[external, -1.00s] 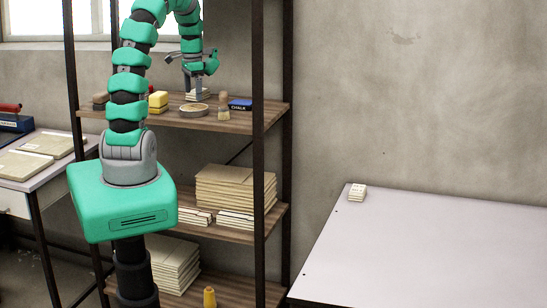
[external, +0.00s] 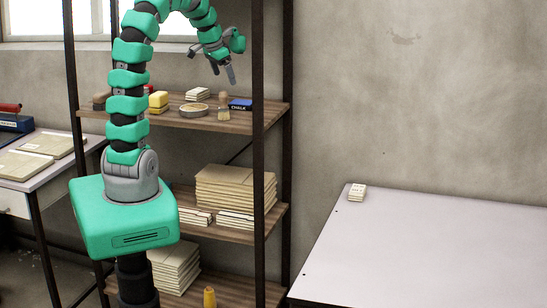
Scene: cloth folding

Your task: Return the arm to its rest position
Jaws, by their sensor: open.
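My arm is green and grey and arches up from its base at the left of the external view. My gripper (external: 222,72) hangs above the upper shelf, pointing down and tilted to the right. It is open and nothing shows between its fingers. A small stack of folded white cloth (external: 198,93) lies on the upper shelf (external: 190,118), below and to the left of my gripper and apart from it.
The upper shelf also holds a yellow block (external: 158,100), a round tin (external: 194,110), a brush (external: 223,108) and a blue chalk box (external: 240,104). Dark rack posts (external: 259,150) stand close by. A pale table (external: 430,250) at right is mostly clear, with a small white stack (external: 357,192).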

